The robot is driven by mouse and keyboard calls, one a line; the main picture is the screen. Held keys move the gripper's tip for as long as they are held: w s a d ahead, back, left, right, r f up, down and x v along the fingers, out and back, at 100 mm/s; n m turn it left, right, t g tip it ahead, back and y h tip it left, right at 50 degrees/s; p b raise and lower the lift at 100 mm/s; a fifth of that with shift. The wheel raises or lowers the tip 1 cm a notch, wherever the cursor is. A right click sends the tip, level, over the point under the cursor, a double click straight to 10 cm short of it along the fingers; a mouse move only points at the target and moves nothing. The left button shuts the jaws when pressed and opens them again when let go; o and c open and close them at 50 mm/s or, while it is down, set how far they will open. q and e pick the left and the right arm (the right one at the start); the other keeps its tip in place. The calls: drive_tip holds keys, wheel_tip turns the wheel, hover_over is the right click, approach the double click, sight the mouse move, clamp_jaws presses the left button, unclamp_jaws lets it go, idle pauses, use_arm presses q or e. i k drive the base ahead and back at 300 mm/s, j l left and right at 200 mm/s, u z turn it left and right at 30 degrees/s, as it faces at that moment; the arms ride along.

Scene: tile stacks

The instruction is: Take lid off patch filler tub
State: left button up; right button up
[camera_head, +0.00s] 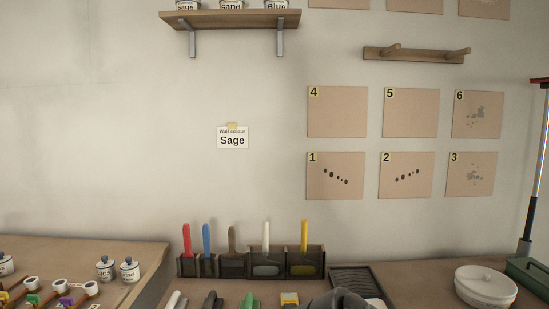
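A round white tub (486,294) with a white lid (486,281) stands on the bench at the lower right. The lid has a small knob on top and sits on the tub. No label shows on it, so I cannot tell for sure that it is the patch filler tub. Neither gripper can be made out. A dark grey rounded shape (346,299) is cut off by the bottom edge, and I cannot tell whether it is part of my arm.
A dark rack (254,265) holds several upright coloured-handled tools behind a row of handles. A dark ridged tray (356,281) lies left of the tub. A green box (528,280) is close on its right. Numbered panels hang on the wall above.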

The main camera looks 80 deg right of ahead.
sight(485, 280)
drive_tip(key=z, duration=3.1)
